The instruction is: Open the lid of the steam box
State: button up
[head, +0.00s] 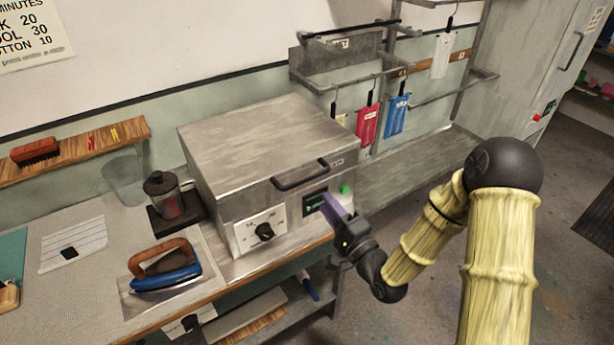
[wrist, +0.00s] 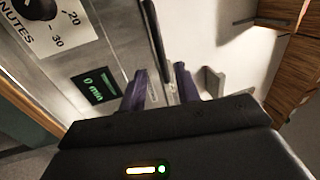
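The steam box (head: 265,160) is a grey metal box on the bench, and its flat lid (head: 262,135) is closed. A dark bar handle (head: 300,176) runs along the lid's front edge. My gripper (head: 332,204) is in front of the box's right front, a little below the handle's right end. In the wrist view, my gripper's two purple fingers (wrist: 160,88) are apart with nothing held between them. A dark bar, seemingly the handle (wrist: 153,35), lies beyond the fingers in line with the gap. I cannot tell if they touch it.
A dial (head: 265,232) and a green "0 min" display (wrist: 95,86) are on the box's front. An iron (head: 165,268) and a dark-lidded jar (head: 164,195) stand left of the box. Tags (head: 368,123) hang behind.

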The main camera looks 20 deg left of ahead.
aim_at(307, 179)
jog(key=p+x, duration=0.2)
jog(key=x, duration=0.6)
jog(key=shift+w+a+r+p, duration=0.2)
jog(key=shift+w+a+p, duration=0.05)
jog(key=shift+p, duration=0.15)
jog(key=shift+w+a, duration=0.4)
jog(key=shift+a, duration=0.1)
grip_shut()
